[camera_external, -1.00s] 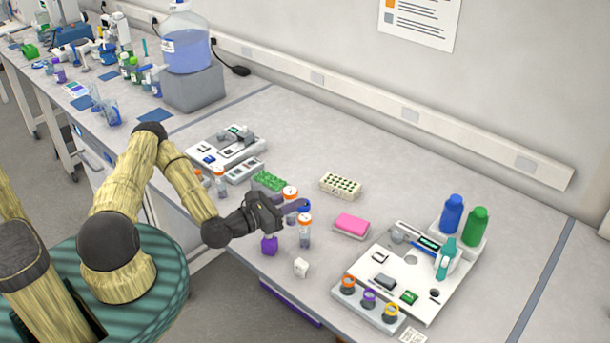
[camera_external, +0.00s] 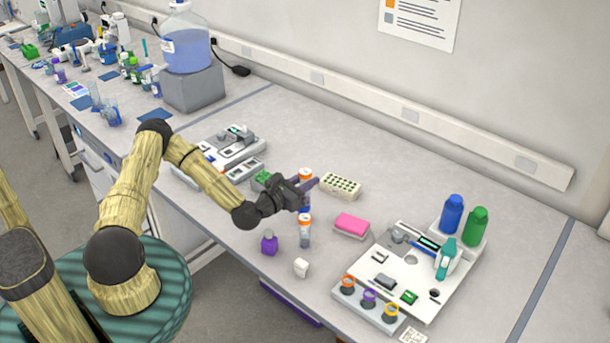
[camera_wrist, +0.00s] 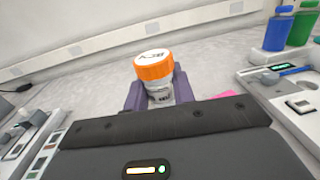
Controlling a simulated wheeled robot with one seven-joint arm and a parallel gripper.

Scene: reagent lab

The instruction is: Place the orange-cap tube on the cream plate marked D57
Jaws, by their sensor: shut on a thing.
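My gripper (camera_external: 306,186) is shut on an orange-cap tube (camera_external: 305,174), holding it upright above the bench. In the wrist view, the tube's orange cap (camera_wrist: 154,67) has dark lettering on its white top, and the purple fingers (camera_wrist: 157,95) stand on both sides of its clear body. A second orange-cap tube (camera_external: 304,232) stands upright on the bench, just below the gripper in the picture. No D57 mark is legible in either view, so I cannot tell which surface is that plate.
A cream block with holes (camera_external: 341,186) and a pink pad (camera_external: 352,224) lie right of the gripper. A purple bottle (camera_external: 269,243) and a small white item (camera_external: 301,268) stand near the front edge.

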